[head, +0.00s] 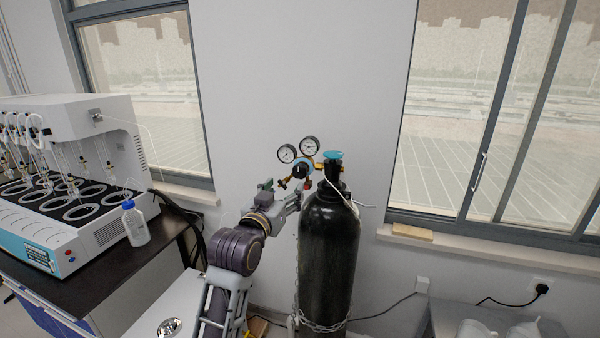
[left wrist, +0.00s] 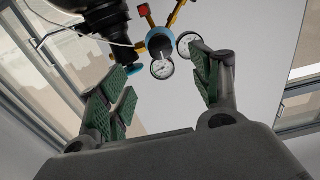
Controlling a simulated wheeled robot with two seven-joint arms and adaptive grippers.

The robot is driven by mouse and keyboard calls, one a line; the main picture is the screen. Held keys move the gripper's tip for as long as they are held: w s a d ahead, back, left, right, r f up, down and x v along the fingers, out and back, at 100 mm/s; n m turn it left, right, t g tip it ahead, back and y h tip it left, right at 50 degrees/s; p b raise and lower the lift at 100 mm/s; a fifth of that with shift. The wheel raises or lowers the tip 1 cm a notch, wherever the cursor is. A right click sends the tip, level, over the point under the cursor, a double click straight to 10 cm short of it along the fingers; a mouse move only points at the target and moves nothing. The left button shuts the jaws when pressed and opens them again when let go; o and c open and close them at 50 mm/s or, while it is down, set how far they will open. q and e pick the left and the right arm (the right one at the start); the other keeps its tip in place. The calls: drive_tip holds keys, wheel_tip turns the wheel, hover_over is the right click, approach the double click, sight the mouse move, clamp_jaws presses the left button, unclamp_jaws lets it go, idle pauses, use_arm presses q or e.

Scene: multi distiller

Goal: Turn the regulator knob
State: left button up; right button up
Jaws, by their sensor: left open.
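The regulator knob (head: 299,171) is dark with a blue body around it, on the brass regulator beside the neck of the black gas cylinder (head: 328,250). Two round white gauges (head: 309,145) sit just above it. My left gripper (head: 297,196) is just below the knob, left of the cylinder. In the left wrist view the left gripper (left wrist: 160,88) is open, its green-padded fingers spread wide with nothing between them. There the knob (left wrist: 159,44) lies beyond the fingertips, apart from both pads. My right gripper is not in view.
The cylinder has a teal valve top (head: 333,155) and a chain (head: 322,326) around its lower part. A multi distiller (head: 75,185) and a bottle (head: 134,224) stand on the dark bench at left. A windowsill (head: 480,250) runs at right.

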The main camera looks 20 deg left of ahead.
sight(299, 173)
use_arm(q)
drive_tip(key=shift+w+d+p, duration=0.2)
drive_tip(key=shift+w+p, duration=1.5)
drive_tip(key=shift+w, duration=5.05)
drive_tip(key=c, duration=1.1)
